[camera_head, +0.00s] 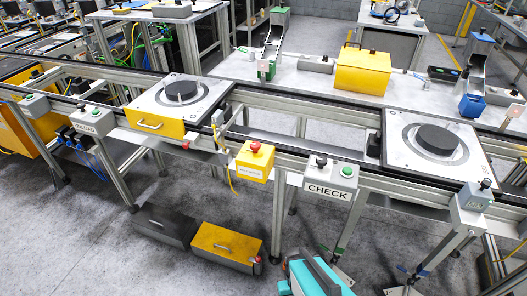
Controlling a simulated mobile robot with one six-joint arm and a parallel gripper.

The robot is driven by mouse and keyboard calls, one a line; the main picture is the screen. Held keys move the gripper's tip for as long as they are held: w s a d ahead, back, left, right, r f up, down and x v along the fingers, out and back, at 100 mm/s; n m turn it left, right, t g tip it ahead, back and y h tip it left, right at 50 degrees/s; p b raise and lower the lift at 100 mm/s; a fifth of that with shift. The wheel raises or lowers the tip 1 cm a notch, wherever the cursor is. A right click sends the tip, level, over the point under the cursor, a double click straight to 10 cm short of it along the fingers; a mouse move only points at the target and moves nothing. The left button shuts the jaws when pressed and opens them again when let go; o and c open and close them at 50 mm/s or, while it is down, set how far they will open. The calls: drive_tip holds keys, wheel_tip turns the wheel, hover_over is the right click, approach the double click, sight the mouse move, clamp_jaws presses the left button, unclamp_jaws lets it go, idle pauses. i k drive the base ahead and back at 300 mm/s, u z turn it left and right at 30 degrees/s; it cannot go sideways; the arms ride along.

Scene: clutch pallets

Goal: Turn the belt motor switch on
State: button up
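I cannot tell for sure which control is the belt motor switch. A grey box marked CHECK (328,184) on the front rail carries a black knob (321,161) and a green button (347,171). To its left hangs a yellow box (254,161) with a red mushroom button (255,146); its label is too small to read. A grey box with a black knob (473,197) is mounted at the right. Two more grey control boxes are at the left, one (35,105) beside the other (92,121). My gripper is not in view.
The conveyor carries one pallet with a dark disc at left (207,109) and another at right (394,152). A black case (167,224) and a yellow case (226,243) lie on the floor below. Slanted legs stand under the right half. Bare floor (80,238) is at the lower left.

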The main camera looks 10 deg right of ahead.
sight(255, 146)
drive_tip(key=z, duration=0.05)
drive_tip(key=k, duration=1.8)
drive_tip(key=u, duration=0.95)
drive_tip(key=i, duration=1)
drive_tip(key=u, duration=0.1)
